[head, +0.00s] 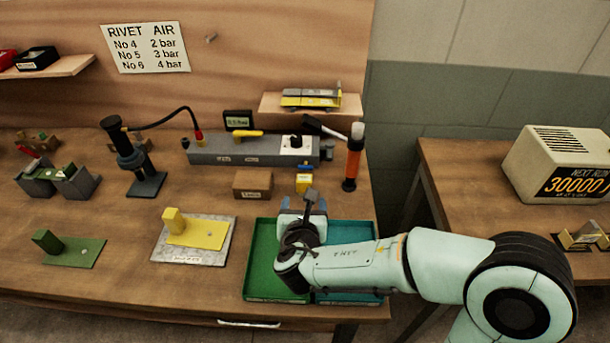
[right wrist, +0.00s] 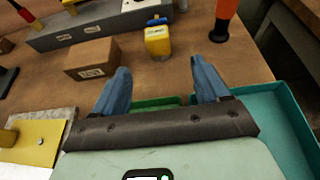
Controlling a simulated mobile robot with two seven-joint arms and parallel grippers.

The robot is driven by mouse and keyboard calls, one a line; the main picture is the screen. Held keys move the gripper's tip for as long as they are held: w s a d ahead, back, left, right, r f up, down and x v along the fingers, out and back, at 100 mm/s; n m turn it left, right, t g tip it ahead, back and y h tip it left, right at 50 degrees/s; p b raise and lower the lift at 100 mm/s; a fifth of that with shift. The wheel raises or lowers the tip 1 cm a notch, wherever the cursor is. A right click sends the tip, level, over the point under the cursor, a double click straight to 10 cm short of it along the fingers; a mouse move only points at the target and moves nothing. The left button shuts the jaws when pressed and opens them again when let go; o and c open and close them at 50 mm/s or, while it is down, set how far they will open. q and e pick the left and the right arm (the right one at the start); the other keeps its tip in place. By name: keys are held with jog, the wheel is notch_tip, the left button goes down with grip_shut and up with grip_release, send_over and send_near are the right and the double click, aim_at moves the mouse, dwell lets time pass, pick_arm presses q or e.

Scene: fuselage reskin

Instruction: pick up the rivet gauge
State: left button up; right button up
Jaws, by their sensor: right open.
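A small yellow block with a blue top and a white label, which may be the rivet gauge (head: 304,184), stands on the bench just behind the two-part tray. Its label is too small to read. In the right wrist view the yellow block (right wrist: 158,42) stands upright beyond the fingertips, roughly in line with the gap between them. My right gripper (head: 303,204) is over the tray, in front of the block and apart from it. In the right wrist view its blue fingers (right wrist: 163,78) are spread with nothing between them. My left gripper is not in view.
A cardboard box (head: 252,184) stands left of the yellow block, and an orange cylinder (head: 353,160) stands to its right. A long grey unit (head: 240,151) lies behind. The green and teal tray (head: 262,255) lies beneath my right gripper. A yellow plate (head: 200,232) lies left of the tray.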

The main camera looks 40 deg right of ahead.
aim_at(304, 185)
jog(key=x, duration=0.7)
jog(key=shift+w+d+f, duration=0.1)
jog(key=shift+f, duration=0.1)
jog(key=shift+x, duration=2.7)
jog(key=shift+w, duration=0.1)
jog(key=c, duration=1.2)
